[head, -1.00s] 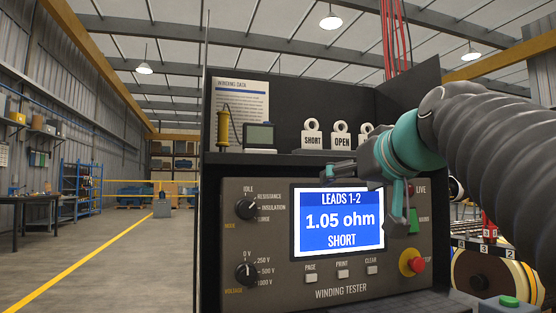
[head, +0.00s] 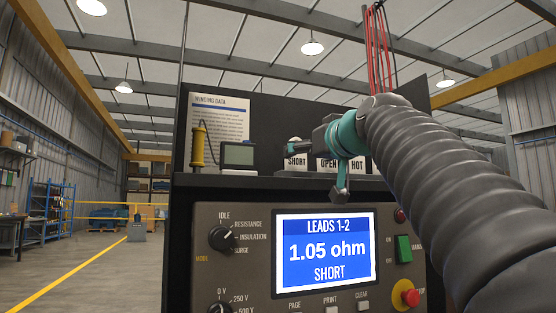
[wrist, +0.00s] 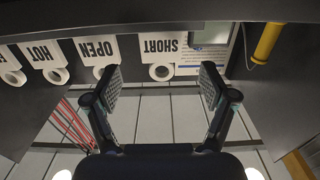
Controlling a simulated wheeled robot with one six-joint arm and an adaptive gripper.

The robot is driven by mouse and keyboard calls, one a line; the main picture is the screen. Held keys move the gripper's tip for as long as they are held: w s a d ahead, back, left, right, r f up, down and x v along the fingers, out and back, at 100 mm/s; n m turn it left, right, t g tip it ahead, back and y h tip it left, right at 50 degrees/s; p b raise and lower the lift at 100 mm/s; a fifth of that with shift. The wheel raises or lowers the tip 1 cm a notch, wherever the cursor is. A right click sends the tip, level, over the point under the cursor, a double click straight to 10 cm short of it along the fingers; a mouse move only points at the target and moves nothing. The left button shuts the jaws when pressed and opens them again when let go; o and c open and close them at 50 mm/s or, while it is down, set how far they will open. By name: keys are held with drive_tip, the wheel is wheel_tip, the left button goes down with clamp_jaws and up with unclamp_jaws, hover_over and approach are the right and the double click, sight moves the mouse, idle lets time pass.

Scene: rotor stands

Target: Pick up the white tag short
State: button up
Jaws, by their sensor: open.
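The white tag marked SHORT (head: 296,163) stands on the shelf of the winding tester, its upper part hidden behind my gripper in the head view. In the wrist view, which is upside down, the SHORT tag (wrist: 160,47) shows its lettering and its round ring, upright on the shelf. My gripper (head: 315,167) is open and empty in front of the tags. In the wrist view my gripper (wrist: 160,80) has its two padded fingers spread on either side of the tag's ring, which lies about midway between them. Contact cannot be seen.
The OPEN tag (wrist: 97,50) and the HOT tag (wrist: 43,60) stand beside it, with another at the edge. A small grey meter (head: 238,154) and a yellow probe (head: 198,147) are on the other side. The tester panel (head: 250,265) lies below the shelf.

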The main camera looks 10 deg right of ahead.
sight(297, 159)
drive_tip(key=shift+w+a+f+p, duration=0.1)
drive_tip(key=shift+w+a+p, duration=0.1)
drive_tip(key=shift+w, duration=0.7)
drive_tip(key=shift+w+a+p, duration=0.15)
drive_tip(key=shift+w+a, duration=0.05)
drive_tip(key=shift+w, duration=0.65)
drive_tip(key=shift+w+a+f+p, duration=0.1)
drive_tip(key=shift+w+a+p, duration=0.1)
drive_tip(key=shift+w, duration=0.7)
drive_tip(key=c, duration=0.9)
